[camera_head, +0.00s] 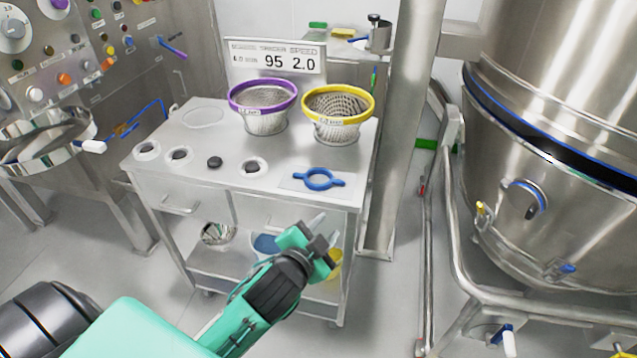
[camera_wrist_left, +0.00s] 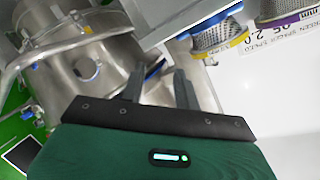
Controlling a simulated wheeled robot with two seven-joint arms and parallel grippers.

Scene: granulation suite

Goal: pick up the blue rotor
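The blue rotor (camera_head: 319,179), a ring with short arms, lies flat on a pale mat at the front right of the trolley top (camera_head: 225,188). My left gripper (camera_head: 320,229) is in front of the trolley's front edge, below and apart from the rotor in the head view. Its two fingers stand apart with nothing between them. In the left wrist view the open fingers (camera_wrist_left: 158,85) also show empty, and I cannot make out the rotor there. My right gripper is in neither view.
A purple-rimmed basket (camera_head: 264,96) and a yellow-rimmed basket (camera_head: 338,104) stand behind the rotor. Several small round parts sit along the trolley's left front. A steel post (camera_head: 395,130) and a large steel vessel (camera_head: 560,130) stand to the right.

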